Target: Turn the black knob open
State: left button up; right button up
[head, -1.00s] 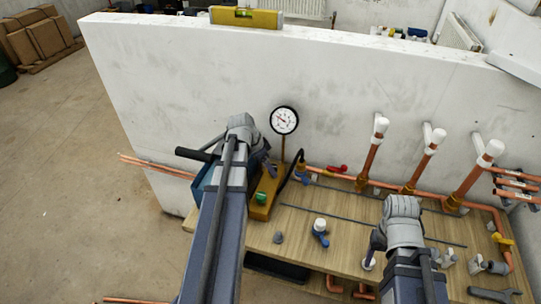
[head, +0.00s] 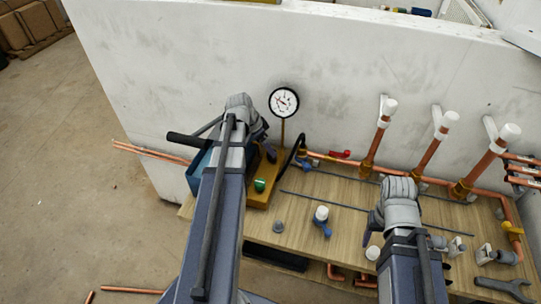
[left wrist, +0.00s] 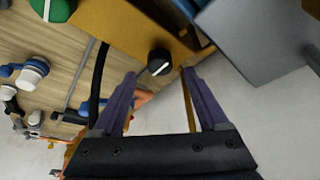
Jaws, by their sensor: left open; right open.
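The black knob (left wrist: 159,61) with a white mark sits on the end of a yellow block (left wrist: 120,25) in the left wrist view. My left gripper (left wrist: 160,74) is open, its two purple fingers on either side of the knob's line; I cannot tell whether they touch it. In the head view the knob is hidden behind my left arm, at the yellow pump body (head: 266,186) with its round gauge (head: 284,102). A green knob (head: 260,185) shows on that body. My right gripper (head: 371,228) is over the bench, mostly hidden by its wrist, one purple finger visible.
The wooden bench (head: 300,232) carries a white-capped blue valve (head: 321,216), a grey fitting (head: 278,226) and a wrench (head: 503,289). White-capped copper pipes (head: 377,140) rise before the white wall (head: 200,70). A black hose (left wrist: 99,75) runs close to my left fingers.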

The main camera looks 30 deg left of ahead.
pick_arm(q)
jog(key=b+x, duration=0.2)
jog(key=x, duration=0.2)
jog(key=shift+f+b, duration=0.1)
jog(key=shift+b, duration=0.3)
pick_arm(e)
notch_tip(320, 180, down, 4)
jog(key=shift+r, duration=0.1)
pick_arm(q)
jog(key=shift+d, duration=0.1)
jog(key=shift+c, duration=0.4)
grip_shut()
